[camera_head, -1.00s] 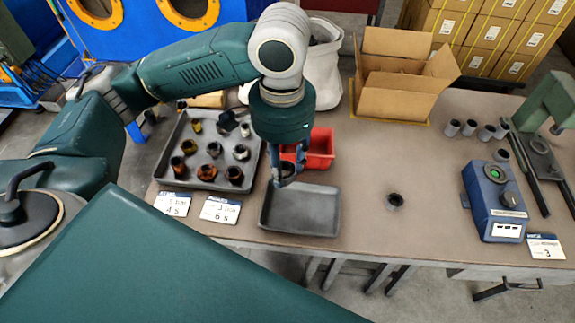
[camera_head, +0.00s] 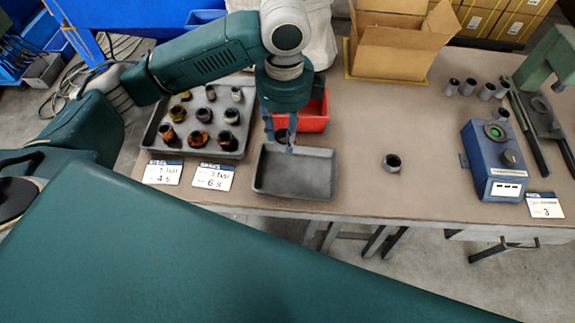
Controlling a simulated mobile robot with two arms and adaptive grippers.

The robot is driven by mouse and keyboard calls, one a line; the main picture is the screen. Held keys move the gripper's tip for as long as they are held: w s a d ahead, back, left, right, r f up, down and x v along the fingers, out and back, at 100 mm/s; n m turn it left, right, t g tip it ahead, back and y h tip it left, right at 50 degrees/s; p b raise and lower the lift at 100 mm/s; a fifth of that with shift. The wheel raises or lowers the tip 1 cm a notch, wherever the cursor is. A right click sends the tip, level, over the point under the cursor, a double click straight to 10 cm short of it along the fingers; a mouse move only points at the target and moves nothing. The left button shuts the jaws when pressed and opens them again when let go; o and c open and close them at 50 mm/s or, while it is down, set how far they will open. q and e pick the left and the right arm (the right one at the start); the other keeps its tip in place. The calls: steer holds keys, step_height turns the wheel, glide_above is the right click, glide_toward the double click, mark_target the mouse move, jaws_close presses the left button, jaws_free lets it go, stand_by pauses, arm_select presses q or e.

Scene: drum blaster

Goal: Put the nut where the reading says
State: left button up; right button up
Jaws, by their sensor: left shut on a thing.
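My left gripper (camera_head: 281,138) is shut on a dark nut-like piece, mostly hidden between the fingers, above the back edge of an empty grey tray (camera_head: 318,190). A dark grey ring-shaped nut (camera_head: 391,162) sits alone on the bench to the right. A larger grey tray (camera_head: 152,140) at the left holds several nuts and sleeves of different colours. A blue meter box (camera_head: 482,155) with a green round light and a small white display stands at the right; its reading is too small to make out. My right gripper is not in view.
A red bin (camera_head: 318,122) stands behind the gripper. Cards marked 4 s (camera_head: 162,172) and 6 s (camera_head: 212,177) lie at the front edge; a card marked 3 (camera_head: 544,205) lies at right. Several grey sleeves (camera_head: 468,87) and an open carton (camera_head: 395,48) stand behind.

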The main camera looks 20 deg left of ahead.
arm_select(q)
step_height(320, 180, down, 10)
steer(key=shift+f, duration=0.2)
step_height(320, 180, down, 4)
steer(key=shift+r+p, duration=0.1)
steer(key=shift+p, duration=0.2)
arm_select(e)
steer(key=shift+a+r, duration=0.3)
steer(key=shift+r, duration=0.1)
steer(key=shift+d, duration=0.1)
arm_select(q)
steer(key=shift+f, duration=0.3)
steer(key=o, duration=1.3)
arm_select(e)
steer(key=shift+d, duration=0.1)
arm_select(q)
step_height(320, 180, up, 13)
steer(key=shift+f+b, duration=0.15)
steer(key=shift+b, duration=0.4)
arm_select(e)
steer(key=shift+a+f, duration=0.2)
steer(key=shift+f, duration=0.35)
